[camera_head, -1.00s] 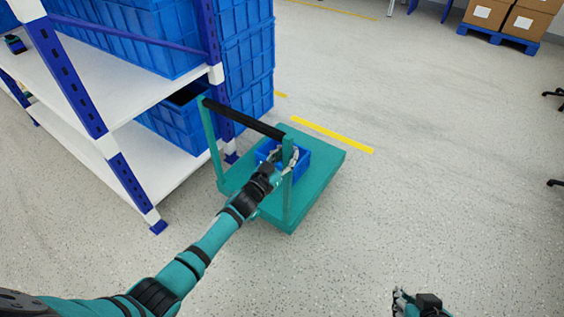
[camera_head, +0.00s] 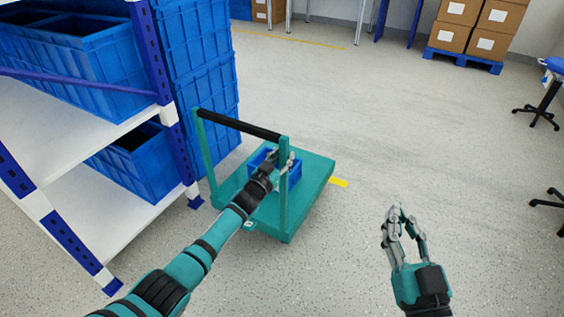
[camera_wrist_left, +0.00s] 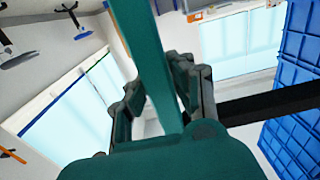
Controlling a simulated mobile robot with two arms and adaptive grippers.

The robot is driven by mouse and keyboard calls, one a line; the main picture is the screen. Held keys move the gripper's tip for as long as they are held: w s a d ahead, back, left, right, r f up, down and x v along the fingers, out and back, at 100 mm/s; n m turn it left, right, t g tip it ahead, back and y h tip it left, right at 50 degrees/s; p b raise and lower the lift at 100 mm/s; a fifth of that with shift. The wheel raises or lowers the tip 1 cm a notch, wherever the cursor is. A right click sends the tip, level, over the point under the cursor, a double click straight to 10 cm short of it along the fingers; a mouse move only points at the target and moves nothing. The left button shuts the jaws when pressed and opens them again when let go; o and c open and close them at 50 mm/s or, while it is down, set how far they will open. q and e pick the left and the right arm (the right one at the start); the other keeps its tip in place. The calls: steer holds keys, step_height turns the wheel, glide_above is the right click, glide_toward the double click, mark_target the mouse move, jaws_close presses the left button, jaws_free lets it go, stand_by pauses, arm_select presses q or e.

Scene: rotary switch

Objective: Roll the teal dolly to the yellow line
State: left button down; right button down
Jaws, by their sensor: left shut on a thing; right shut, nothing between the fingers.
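The teal dolly (camera_head: 308,196) stands on the floor at centre in the head view, with a blue bin (camera_head: 293,176) on its deck and a black-topped handle (camera_head: 240,124) at its left side. My left gripper (camera_head: 284,162) is shut on the handle's near teal post, which also runs between the fingers in the left wrist view (camera_wrist_left: 152,62). My right gripper (camera_head: 406,222) is shut and empty, above the floor to the right of the dolly.
A white-and-blue shelf (camera_head: 82,192) with blue crates stands close on the left. Stacked blue crates (camera_head: 208,85) are behind the dolly's handle. Boxes on a blue pallet (camera_head: 464,60) and chairs are far right. Floor between is clear.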

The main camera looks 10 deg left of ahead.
arm_select(q)
steer(key=shift+w, duration=0.2)
steer(key=shift+r, duration=0.2)
arm_select(e)
steer(key=shift+r+t, duration=0.3)
steer(key=shift+r, duration=0.2)
arm_select(q)
steer(key=shift+w, duration=0.1)
steer(key=c, duration=1.5)
jaws_free()
steer(key=shift+d, duration=0.1)
steer(key=o, duration=0.4)
steer(key=shift+w+d+f, duration=0.1)
steer(key=shift+f, duration=0.05)
arm_select(e)
steer(key=shift+w+d+f, duration=0.1)
arm_select(q)
steer(key=shift+s+a+f, duration=0.1)
steer(key=shift+s+a, duration=0.2)
steer(key=shift+s, duration=0.2)
steer(key=v, duration=1.1)
